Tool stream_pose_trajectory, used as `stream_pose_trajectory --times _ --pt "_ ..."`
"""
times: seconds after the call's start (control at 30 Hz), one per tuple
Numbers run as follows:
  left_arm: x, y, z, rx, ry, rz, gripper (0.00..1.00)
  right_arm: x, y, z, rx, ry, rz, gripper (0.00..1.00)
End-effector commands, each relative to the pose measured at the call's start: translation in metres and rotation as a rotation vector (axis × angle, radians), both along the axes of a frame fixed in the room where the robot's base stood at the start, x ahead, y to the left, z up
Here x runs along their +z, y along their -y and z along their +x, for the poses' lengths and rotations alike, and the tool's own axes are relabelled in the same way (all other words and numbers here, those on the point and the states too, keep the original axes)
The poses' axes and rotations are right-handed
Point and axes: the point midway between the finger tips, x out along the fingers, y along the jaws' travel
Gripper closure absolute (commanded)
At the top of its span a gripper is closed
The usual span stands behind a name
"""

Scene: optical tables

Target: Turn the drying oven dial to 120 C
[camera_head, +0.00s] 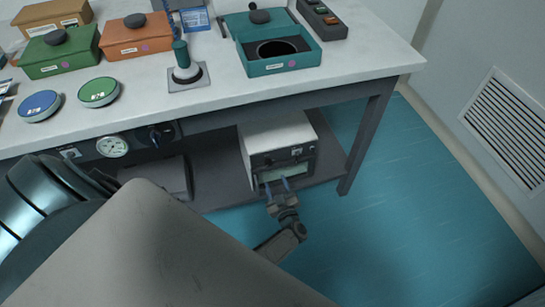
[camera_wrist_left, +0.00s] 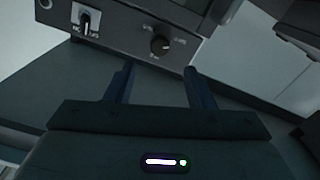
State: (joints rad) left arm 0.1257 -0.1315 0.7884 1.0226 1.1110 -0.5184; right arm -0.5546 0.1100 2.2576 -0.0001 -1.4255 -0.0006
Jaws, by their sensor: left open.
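The drying oven (camera_head: 275,134), a pale box with a dark front panel, stands on the shelf under the table. Its black dial (camera_wrist_left: 160,44) shows in the left wrist view, with small marks around it too blurred to read. My left gripper (camera_head: 277,184) is in front of the oven, its fingers pointing at the front. In the left wrist view the gripper (camera_wrist_left: 159,74) is open and empty, with the dial ahead between the finger lines; a gap seems to remain. My right gripper is not in view.
A toggle switch (camera_wrist_left: 86,20) sits beside the dial on the panel. The table leg (camera_head: 366,144) stands right of the oven. A gauge (camera_head: 112,146) and a black knob (camera_head: 157,136) are under the table edge. The blue floor (camera_head: 420,200) at right is clear.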

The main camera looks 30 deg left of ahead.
Motion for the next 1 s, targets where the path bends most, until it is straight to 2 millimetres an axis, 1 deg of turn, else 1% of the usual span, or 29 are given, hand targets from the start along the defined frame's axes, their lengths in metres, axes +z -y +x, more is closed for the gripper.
stream_pose_trajectory --times 0.03,0.1,0.23,0.77,0.87,0.97,1.0 --pt "-0.001 0.007 -0.006 -0.001 -0.001 -0.001 0.51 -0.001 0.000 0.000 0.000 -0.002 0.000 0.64" --pt "0.000 0.013 -0.010 -0.001 0.000 0.000 0.51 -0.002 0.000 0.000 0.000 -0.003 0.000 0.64" --pt "0.000 0.019 -0.016 -0.001 0.000 0.000 0.51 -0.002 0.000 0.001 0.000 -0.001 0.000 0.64" --pt "0.000 0.019 -0.016 -0.001 -0.001 0.001 0.51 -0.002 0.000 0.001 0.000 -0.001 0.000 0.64" --pt "-0.001 0.020 -0.017 -0.027 -0.010 0.001 0.51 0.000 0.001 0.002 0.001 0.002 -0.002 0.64" --pt "-0.007 0.022 -0.020 -0.129 -0.048 -0.008 0.51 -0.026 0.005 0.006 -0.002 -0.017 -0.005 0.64" --pt "-0.012 0.025 -0.023 -0.191 -0.077 -0.015 0.51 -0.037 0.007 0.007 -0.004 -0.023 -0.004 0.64"
